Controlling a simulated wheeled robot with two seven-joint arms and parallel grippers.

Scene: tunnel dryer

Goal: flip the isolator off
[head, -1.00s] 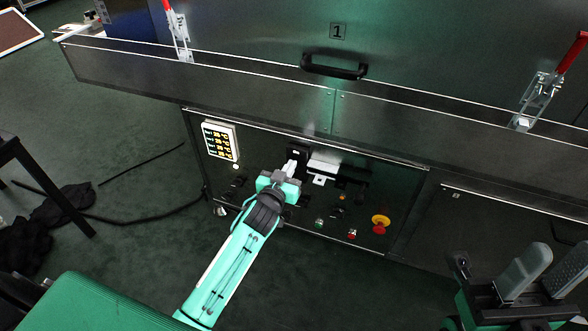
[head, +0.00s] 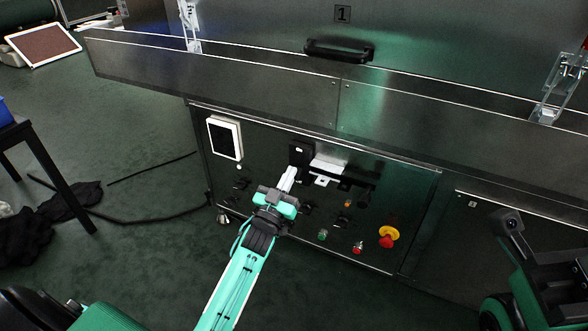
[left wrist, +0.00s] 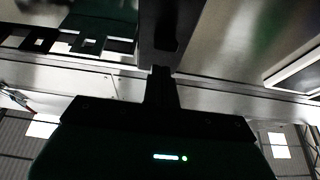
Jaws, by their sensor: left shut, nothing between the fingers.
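The isolator (head: 299,150) appears to be the small black box with a white mark at the top middle of the dark control panel. My left gripper (head: 290,173) is shut and empty, with its pale fingertips just below the box. I cannot tell whether they touch it. In the left wrist view, the shut fingers (left wrist: 162,85) point at a dark block (left wrist: 160,38), probably the isolator. The lever's position is hard to make out.
The panel carries a white-framed display (head: 225,138), now blank, a red and yellow stop button (head: 389,236), a green button (head: 322,234) and a red button (head: 358,247). A handle (head: 339,50) and a projecting ledge (head: 260,83) are above. A cable lies on the left floor.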

